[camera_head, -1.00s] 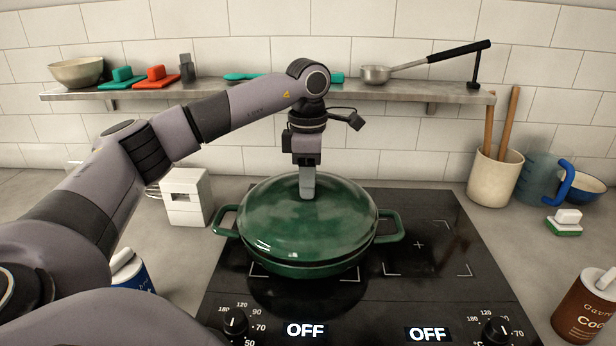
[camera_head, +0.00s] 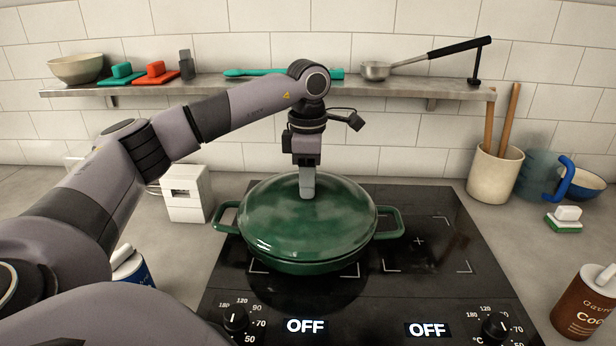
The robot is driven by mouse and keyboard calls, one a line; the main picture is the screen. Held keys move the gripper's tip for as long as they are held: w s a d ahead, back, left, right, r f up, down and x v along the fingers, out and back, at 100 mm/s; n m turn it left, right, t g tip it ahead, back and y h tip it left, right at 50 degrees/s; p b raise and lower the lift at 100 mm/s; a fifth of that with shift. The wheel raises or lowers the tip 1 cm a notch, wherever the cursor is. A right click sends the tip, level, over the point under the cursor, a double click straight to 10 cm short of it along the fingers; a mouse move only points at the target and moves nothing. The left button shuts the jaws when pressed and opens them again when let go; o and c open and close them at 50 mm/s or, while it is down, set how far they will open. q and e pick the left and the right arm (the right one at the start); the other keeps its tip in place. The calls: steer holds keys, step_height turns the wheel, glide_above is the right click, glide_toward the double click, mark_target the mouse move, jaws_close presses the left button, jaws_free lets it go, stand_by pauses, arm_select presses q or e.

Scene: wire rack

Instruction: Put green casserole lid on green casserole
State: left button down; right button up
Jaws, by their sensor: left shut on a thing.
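The green casserole (camera_head: 305,262) stands on the black cooktop, with a handle on its left and right sides. The domed green casserole lid (camera_head: 285,220) sits over its top and hides the inside. The lid looks level, and I see no clear gap between its edge and the casserole rim. My left gripper (camera_head: 307,186) comes down from above and is shut on the lid at its top centre. The fingers hide the lid's knob. My right gripper is not in view.
The black cooktop (camera_head: 420,290) has free room right of the casserole. A white block-like holder (camera_head: 185,193) stands to the left, and a utensil crock (camera_head: 494,174) and blue-handled jug (camera_head: 540,177) to the right. A wall shelf (camera_head: 420,92) runs behind my left arm.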

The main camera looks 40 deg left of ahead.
arm_select(q)
steer(key=shift+f, duration=0.3)
stand_by(1.5)
steer(key=c, duration=0.6)
jaws_free()
steer(key=shift+c, duration=0.2)
steer(key=o, duration=0.3)
steer(key=shift+f, duration=0.15)
steer(key=shift+r+p, duration=1.15)
steer(key=shift+r, duration=2.45)
